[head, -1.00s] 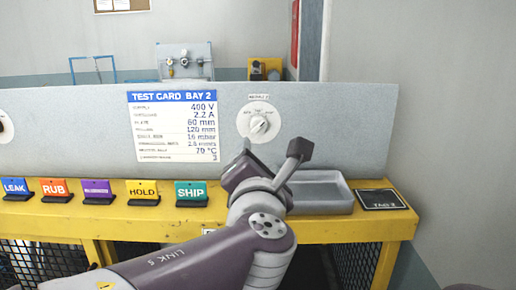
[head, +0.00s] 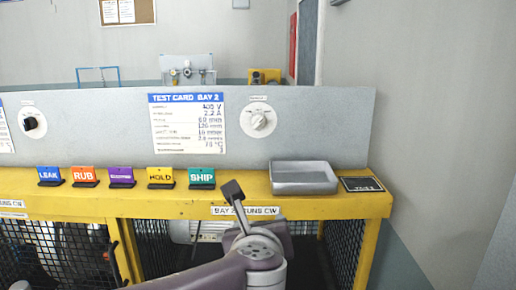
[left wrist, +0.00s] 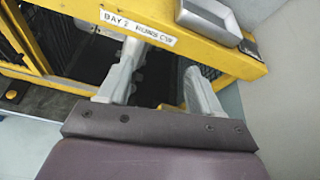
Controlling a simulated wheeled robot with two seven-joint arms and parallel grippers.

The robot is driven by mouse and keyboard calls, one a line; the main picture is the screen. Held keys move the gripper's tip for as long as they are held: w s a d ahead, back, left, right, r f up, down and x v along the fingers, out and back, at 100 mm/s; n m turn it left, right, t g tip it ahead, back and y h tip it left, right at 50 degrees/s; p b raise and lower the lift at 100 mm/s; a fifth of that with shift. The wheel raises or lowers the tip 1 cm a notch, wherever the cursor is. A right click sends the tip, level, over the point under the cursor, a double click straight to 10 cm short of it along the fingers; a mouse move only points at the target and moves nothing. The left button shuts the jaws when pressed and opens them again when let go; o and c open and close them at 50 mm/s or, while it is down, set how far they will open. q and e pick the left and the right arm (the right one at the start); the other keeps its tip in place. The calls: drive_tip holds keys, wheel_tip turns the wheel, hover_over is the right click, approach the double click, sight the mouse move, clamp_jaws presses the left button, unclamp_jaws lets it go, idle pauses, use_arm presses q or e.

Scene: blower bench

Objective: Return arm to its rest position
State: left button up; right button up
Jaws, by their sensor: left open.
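My left arm (head: 258,255) comes in from the bottom of the head view, its wrist in front of the yellow bench (head: 150,206) and below its top edge. In the left wrist view my left gripper (left wrist: 162,66) has its two pale fingers apart with nothing between them. It points at the dark space under the bench, beneath the "BAY 2 RUNS CW" label (left wrist: 138,26). My right gripper is not in view.
The grey tray (head: 303,189) lies empty on the bench's right end, beside a black tag plate (head: 361,184). Several coloured signs, such as SHIP (head: 201,176), line the bench. Behind them stands a grey panel with a test card (head: 187,123) and a white dial (head: 258,120).

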use_arm(q)
drive_tip(key=s+a+f+n+g, duration=0.3)
drive_tip(key=f+n, duration=0.4)
drive_tip(key=s+a+f+n+g, duration=0.2)
drive_tip(key=a+f+n+g, duration=0.1)
drive_tip(key=f+n, duration=0.4)
drive_tip(key=s+a+f+n+g, duration=0.3)
drive_tip(key=f+n, duration=0.4)
drive_tip(key=s+a+f+n+g, duration=0.3)
drive_tip(key=s+a+f+n, duration=0.3)
drive_tip(key=n, duration=0.6)
drive_tip(key=a+f, duration=0.2)
drive_tip(key=a, duration=0.1)
drive_tip(key=shift+s+a+f+n, duration=0.25)
drive_tip(key=shift+s+a+n, duration=0.15)
